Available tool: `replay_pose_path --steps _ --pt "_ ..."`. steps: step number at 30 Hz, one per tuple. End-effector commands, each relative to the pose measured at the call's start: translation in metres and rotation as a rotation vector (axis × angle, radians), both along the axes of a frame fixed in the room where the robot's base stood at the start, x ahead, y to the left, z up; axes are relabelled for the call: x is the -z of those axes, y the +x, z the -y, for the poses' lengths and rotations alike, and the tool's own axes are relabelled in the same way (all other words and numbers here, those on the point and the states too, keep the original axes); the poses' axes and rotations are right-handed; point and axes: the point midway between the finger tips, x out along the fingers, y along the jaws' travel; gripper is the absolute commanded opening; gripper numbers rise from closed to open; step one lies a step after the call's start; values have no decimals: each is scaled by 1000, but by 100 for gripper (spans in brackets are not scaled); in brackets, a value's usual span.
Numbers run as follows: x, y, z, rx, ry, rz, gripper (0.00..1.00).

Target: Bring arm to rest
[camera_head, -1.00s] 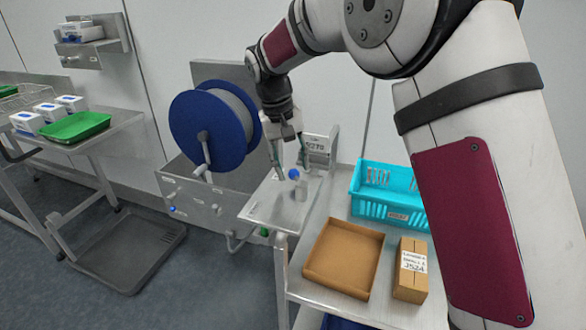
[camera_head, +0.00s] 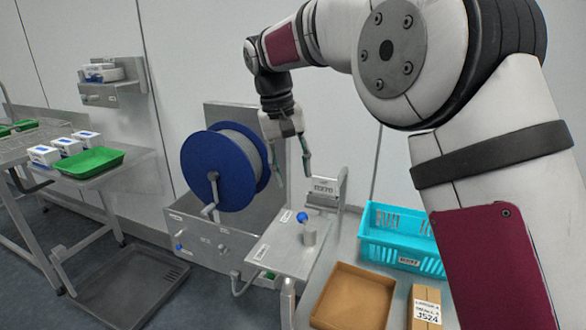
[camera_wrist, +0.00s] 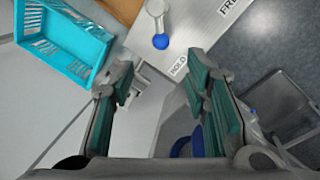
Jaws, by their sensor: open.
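My gripper (camera_head: 293,173) hangs from my bent arm above the small metal side table (camera_head: 270,252), in front of the wall. Its two fingers are spread with nothing between them. The wrist view also shows my gripper (camera_wrist: 165,100) open and empty. The blue ball (camera_wrist: 161,41) also shows in the wrist view.
A turquoise crate (camera_head: 400,238), a cardboard tray (camera_head: 352,297) and a labelled carton (camera_head: 425,308) stand right of the side table. A blue reel (camera_head: 215,165) is left of my gripper. A green tray (camera_head: 90,163) and white boxes (camera_head: 68,146) lie on the left bench.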

Motion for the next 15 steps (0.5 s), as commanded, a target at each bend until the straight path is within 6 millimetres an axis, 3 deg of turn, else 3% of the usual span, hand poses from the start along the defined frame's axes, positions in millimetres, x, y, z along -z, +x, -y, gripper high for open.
replay_pose_path --steps 4,7,15 --pt "-14 -10 15 9 12 14 42" --pt "-33 -28 37 18 31 32 42" --pt "-74 -107 109 55 93 102 42"
